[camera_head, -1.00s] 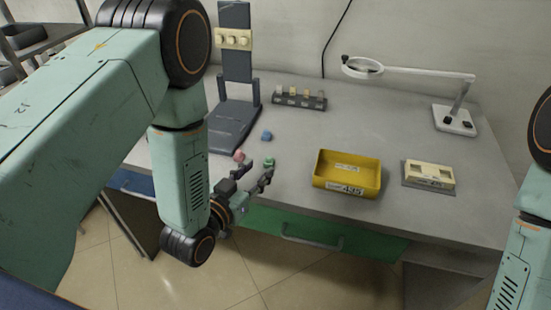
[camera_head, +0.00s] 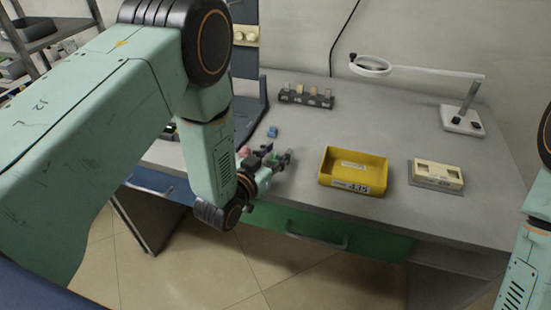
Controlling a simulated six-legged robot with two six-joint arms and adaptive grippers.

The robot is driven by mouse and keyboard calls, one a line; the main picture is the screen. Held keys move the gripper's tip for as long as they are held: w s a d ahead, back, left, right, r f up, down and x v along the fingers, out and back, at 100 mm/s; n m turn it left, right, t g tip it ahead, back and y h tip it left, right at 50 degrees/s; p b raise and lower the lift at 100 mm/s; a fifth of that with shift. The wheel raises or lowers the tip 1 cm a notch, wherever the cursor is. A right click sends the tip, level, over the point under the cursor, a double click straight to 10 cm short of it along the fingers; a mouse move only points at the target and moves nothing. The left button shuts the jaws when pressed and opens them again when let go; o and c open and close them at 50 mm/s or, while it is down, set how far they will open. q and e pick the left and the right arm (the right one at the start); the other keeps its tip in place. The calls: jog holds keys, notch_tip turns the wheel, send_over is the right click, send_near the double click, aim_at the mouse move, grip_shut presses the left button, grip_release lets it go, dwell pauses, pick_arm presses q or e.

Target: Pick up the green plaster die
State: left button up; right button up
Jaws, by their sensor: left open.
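My left gripper (camera_head: 278,153) is open at the front part of the grey table, its two fingers pointing away to the right. The green die (camera_head: 276,157) is small and mostly hidden between or just behind these fingers; only a trace of it shows, and I cannot tell whether a finger touches it. A pink die (camera_head: 244,151) lies just left of the gripper, partly covered by my arm. A blue die (camera_head: 273,132) lies farther back on the table. My right gripper is out of view; only part of that arm shows at the right edge.
A yellow bin (camera_head: 353,185) marked 435 stands right of the left gripper. A beige block on a grey plate (camera_head: 437,175) lies farther right. A dark rack with small blocks (camera_head: 306,98) and a magnifier lamp (camera_head: 462,119) stand behind. The middle table is clear.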

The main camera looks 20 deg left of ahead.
aim_at(275, 154)
pick_arm(q)
jog(key=shift+a, duration=0.1)
jog(key=c, duration=0.7)
grip_shut()
notch_tip(275, 154, up, 9)
jog(key=shift+r+p, duration=0.1)
jog(key=shift+p, duration=1)
jog(key=shift+r, duration=0.4)
